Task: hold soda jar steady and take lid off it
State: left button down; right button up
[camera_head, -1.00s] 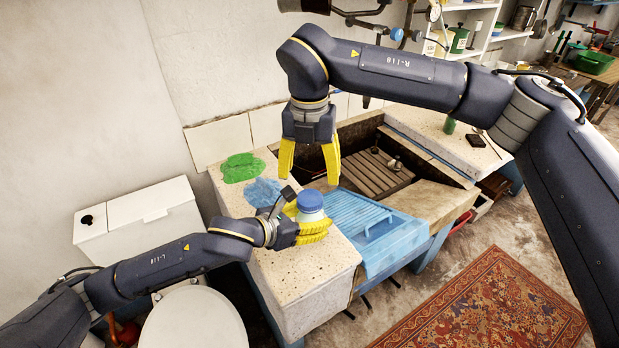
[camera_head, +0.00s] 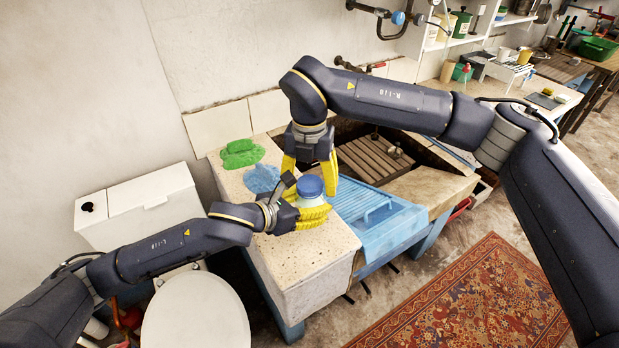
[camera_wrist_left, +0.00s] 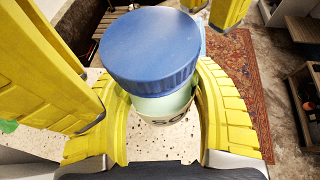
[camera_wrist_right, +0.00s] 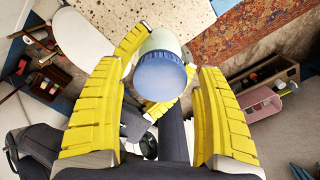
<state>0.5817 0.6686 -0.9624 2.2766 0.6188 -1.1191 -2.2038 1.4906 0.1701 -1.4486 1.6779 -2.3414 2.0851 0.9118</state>
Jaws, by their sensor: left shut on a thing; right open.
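The soda jar (camera_head: 311,203) stands upright on the speckled stone counter, a pale jar with a blue lid (camera_head: 309,185) on top. In the left wrist view the jar (camera_wrist_left: 165,107) shows part of its lettering below the lid (camera_wrist_left: 150,45). My left gripper (camera_head: 314,215) is shut on the jar's body from the left, with yellow fingers curved around it. My right gripper (camera_head: 310,176) is open and points down from above, one finger on each side of the lid. In the right wrist view the lid (camera_wrist_right: 160,76) lies between its fingers, with gaps visible.
Green cloth (camera_head: 241,153) and blue cloth (camera_head: 262,178) lie on the stone counter (camera_head: 305,262) behind the jar. A blue ribbed drainboard (camera_head: 375,215) is close on the right. The counter front is clear. A white cistern (camera_head: 140,205) stands at left.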

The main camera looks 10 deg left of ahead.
jog(key=c, duration=1.4)
jog(key=shift+n, duration=1.7)
jog(key=o, duration=1.3)
jog(key=shift+r, duration=0.15)
